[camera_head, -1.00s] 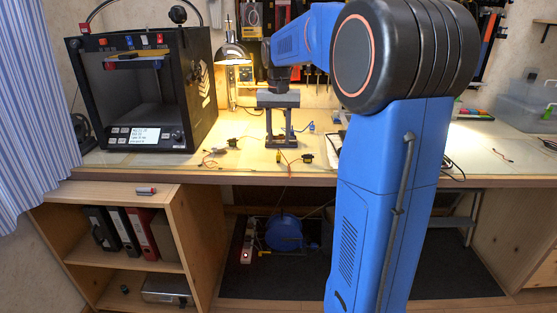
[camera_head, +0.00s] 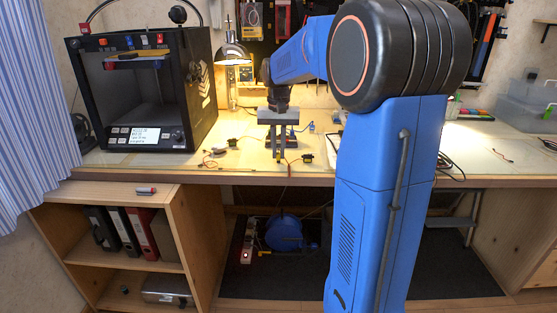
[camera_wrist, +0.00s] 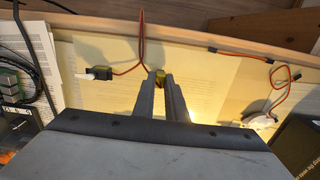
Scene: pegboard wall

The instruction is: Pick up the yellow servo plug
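The yellow servo plug (camera_wrist: 160,76) shows between the fingertips of my gripper (camera_wrist: 160,82) in the wrist view. The fingers are close together with the plug filling the gap at their tips, and I read them as shut on it. A thin red-brown cable (camera_wrist: 143,40) runs from the plug toward the wooden table edge. In the head view my gripper (camera_head: 281,155) points straight down at the worktop near its front edge. The plug is hard to make out there between the fingers.
A black servo plug (camera_wrist: 101,72) with a red cable lies to the left in the wrist view. Another red cable (camera_wrist: 279,85) lies to the right. In the head view, a 3D printer (camera_head: 135,90) stands left and a lamp (camera_head: 232,55) behind. Small parts lie around the gripper.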

